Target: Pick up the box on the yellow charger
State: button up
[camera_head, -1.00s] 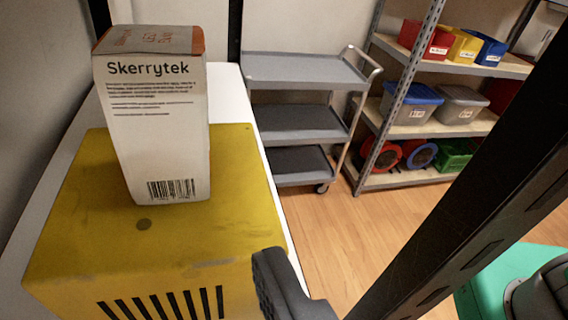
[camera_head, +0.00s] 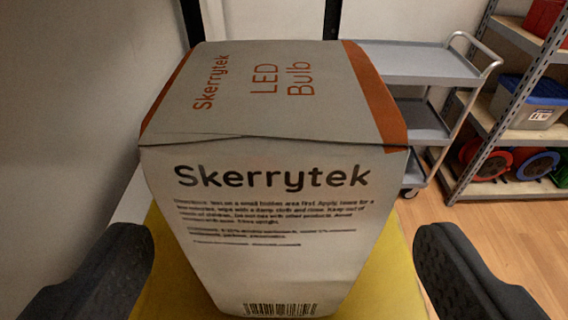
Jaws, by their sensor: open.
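The box (camera_head: 270,225) is white with orange edges on top and reads "Skerrytek" and "LED Bulb". It stands upright on the yellow charger (camera_head: 392,285) and fills the middle of the view. Only parts of the charger's top show at the sides of the box. My gripper (camera_head: 283,262) is open, with one dark finger to the left of the box and one to the right. A gap shows between each finger and the box in the picture. The box's lower edge is near the bottom of the frame.
A grey wall (camera_head: 80,120) is close on the left. A grey cart (camera_head: 415,62) stands behind the box to the right. A metal shelf (camera_head: 490,100) with bins and cable reels is at the far right. Wooden floor (camera_head: 440,215) is clear between them.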

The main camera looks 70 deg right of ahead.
jog(key=x, duration=0.5)
jog(key=shift+d+r, duration=0.1)
jog(key=shift+r, duration=0.15)
jog(key=c, duration=1.1)
jog(key=shift+o, duration=0.2)
jog(key=shift+r, duration=0.1)
